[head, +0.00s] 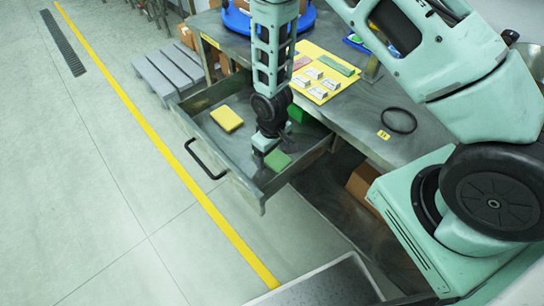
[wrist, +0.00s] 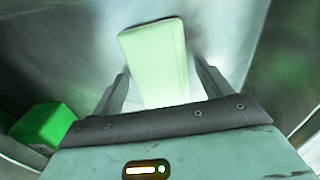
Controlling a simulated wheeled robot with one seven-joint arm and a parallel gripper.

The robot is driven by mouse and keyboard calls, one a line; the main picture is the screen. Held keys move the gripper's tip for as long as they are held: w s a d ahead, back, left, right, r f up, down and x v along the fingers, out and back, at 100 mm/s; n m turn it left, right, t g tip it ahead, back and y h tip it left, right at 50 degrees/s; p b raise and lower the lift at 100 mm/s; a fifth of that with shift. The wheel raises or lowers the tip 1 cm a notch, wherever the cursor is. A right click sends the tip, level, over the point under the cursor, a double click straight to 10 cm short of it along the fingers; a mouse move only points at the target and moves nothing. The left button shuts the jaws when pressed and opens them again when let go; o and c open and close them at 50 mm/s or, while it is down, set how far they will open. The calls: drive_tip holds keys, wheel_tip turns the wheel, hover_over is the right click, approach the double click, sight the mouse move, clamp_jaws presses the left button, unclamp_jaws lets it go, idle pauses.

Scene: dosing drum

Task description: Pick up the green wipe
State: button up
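The green wipe (head: 278,160) lies flat in the open grey drawer (head: 243,185), near its front right part. In the wrist view the wipe (wrist: 153,50) looks pale green and bright, and its near end reaches between my fingers. My gripper (head: 266,145) points down into the drawer just beside the wipe. In the wrist view my gripper (wrist: 160,72) is open, one finger on each side of the wipe, with gaps showing. I cannot tell the remaining height between fingertips and wipe.
A yellow sponge (head: 227,119) and a green block (head: 297,113) are also in the drawer; the block (wrist: 45,124) shows left in the wrist view. The drawer walls surround the gripper. A yellow board (head: 312,84) and a black ring (head: 398,121) lie on the bench (head: 375,143).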

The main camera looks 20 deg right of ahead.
sight(272, 156)
drive_tip(key=c, duration=0.7)
drive_tip(key=shift+c, duration=0.2)
wheel_tip(272, 156, up, 10)
drive_tip(key=shift+b, duration=0.3)
drive_tip(key=shift+o, duration=0.8)
drive_tip(key=shift+r, duration=0.1)
drive_tip(key=shift+c, duration=0.5)
